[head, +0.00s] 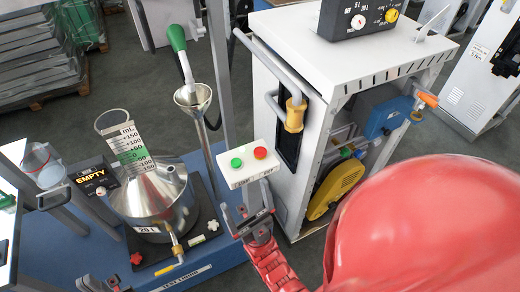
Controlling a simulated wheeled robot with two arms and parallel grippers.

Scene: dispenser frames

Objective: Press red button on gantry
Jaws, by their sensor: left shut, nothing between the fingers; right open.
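The red button (260,153) is on the right of a small white control box (247,172). A green button (236,162) is to its left on the same box. The box is on a grey upright post between the steel vessel and the white cabinet. My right gripper (247,203) is open and empty, just below the box in the picture, with its fingers pointing up towards it. I cannot tell whether a fingertip touches the box. My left gripper (96,283) is shut and empty at the bottom left edge, partly cut off.
A steel vessel (150,203) with a funnel (193,97) above stands on a blue platform (215,259) at left. A white cabinet (270,90) with a grey handle rail stands close right of the box. My red body part covers the lower right.

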